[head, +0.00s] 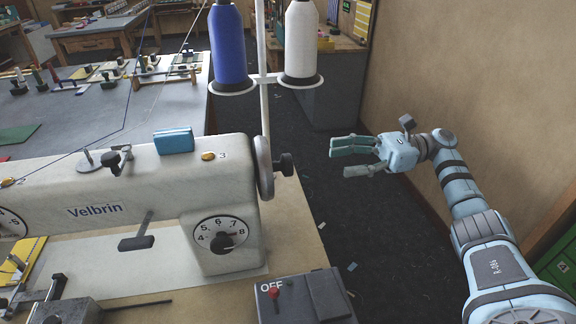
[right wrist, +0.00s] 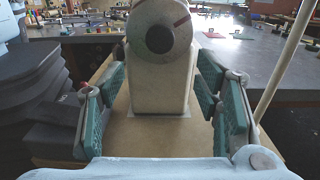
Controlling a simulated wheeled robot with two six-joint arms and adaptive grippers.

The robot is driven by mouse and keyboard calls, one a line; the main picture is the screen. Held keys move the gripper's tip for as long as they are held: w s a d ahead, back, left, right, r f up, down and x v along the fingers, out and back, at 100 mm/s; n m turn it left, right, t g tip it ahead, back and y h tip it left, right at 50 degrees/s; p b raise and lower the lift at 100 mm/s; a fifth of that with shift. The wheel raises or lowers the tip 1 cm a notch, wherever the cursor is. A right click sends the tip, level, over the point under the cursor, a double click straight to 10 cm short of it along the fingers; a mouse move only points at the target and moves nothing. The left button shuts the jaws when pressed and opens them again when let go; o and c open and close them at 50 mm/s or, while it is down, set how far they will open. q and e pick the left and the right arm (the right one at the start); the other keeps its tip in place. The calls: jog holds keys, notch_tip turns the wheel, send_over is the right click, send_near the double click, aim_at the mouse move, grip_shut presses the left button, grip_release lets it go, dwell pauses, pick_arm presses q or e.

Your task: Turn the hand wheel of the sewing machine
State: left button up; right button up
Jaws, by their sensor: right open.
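The sewing machine (head: 130,205) is cream-coloured, marked "Velbrin", and stands on a tan table. Its hand wheel (head: 263,167) is a grey disc with a dark knob (head: 287,164) at the machine's right end. In the right wrist view the hand wheel (right wrist: 178,22) shows face-on at the top, with a red mark and a dark centre. My right gripper (head: 352,157) is open and empty, to the right of the wheel and apart from it, its fingers pointing left. Its fingers show on both sides in the right wrist view (right wrist: 160,100). My left gripper is not in view.
A dark switch box (head: 310,295) marked "OFF" with a red lever sits at the table's front right. Blue (head: 228,50) and white (head: 301,45) thread spools stand on a stand behind the wheel. A wall (head: 500,80) rises right of my arm. The space between gripper and wheel is clear.

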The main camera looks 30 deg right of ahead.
aim_at(288, 166)
jog(key=p+x, duration=0.4)
jog(key=x, duration=0.8)
jog(key=shift+a+r, duration=0.1)
jog(key=shift+r, duration=0.1)
jog(key=shift+a+f, duration=0.15)
jog(key=shift+a, duration=0.15)
jog(key=c, duration=1.2)
